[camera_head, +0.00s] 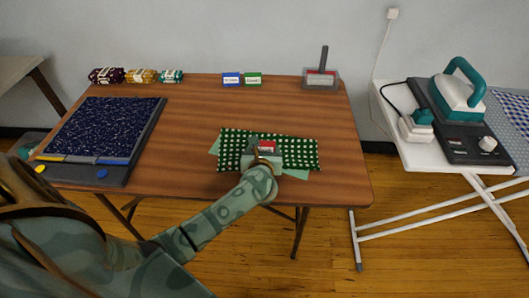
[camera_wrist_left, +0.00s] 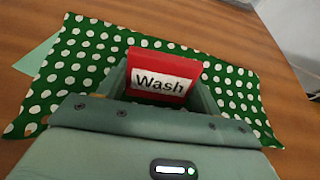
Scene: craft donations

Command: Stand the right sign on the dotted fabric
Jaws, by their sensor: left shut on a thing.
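The dotted fabric (camera_head: 302,153) is green with white dots and lies flat near the table's front edge. It fills much of the left wrist view (camera_wrist_left: 85,62). My left gripper (camera_head: 264,151) is over the fabric, shut on a red sign (camera_head: 267,146). In the left wrist view the red sign (camera_wrist_left: 193,68) has a white label reading "Wash" and stands roughly upright between the fingers (camera_wrist_left: 163,92). Its lower edge is hidden, so I cannot tell whether it touches the fabric. A blue sign (camera_head: 231,79) and a green sign (camera_head: 253,79) stand at the table's back. My right gripper is not in view.
Pale green cloth (camera_head: 295,174) shows under the fabric. A grey board with dark speckled cloth (camera_head: 105,127) lies at left. Several rolls (camera_head: 141,76) and a grey handled thing (camera_head: 321,79) stand at the back. An ironing board with an iron (camera_head: 459,92) is right. The table's middle is clear.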

